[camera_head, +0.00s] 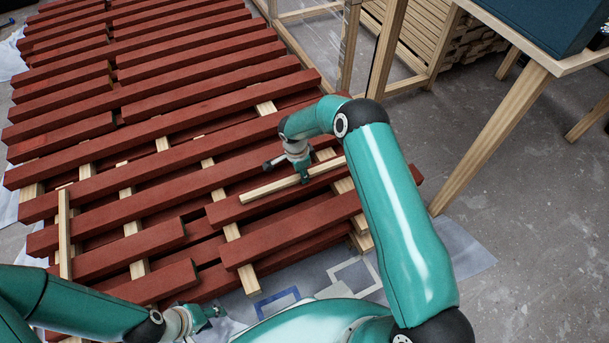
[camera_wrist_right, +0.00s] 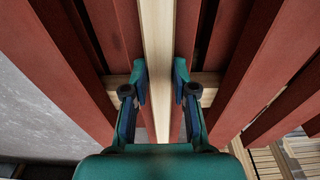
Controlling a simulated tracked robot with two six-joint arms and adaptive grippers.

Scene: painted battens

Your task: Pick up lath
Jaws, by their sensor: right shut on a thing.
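The lath (camera_head: 267,188) is a thin, pale, unpainted strip in the head view, lying along the direction of the red battens near the front right of the stack. My right gripper (camera_head: 303,177) points down over it and is shut on it. In the right wrist view the lath (camera_wrist_right: 158,35) runs between the two fingers of my right gripper (camera_wrist_right: 159,82), one on each side. I cannot tell whether it touches the battens below or is just above them. My left gripper (camera_head: 214,312) is low in the head view, away from the lath; its fingers are too small to read.
Red-painted battens (camera_head: 130,172) lie in rows over pale cross strips (camera_head: 232,255). A wooden frame (camera_head: 385,50) stands behind, and a wooden table (camera_head: 535,75) bearing a dark box (camera_head: 545,22) is at the upper right. Bare concrete floor (camera_head: 540,225) is at right.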

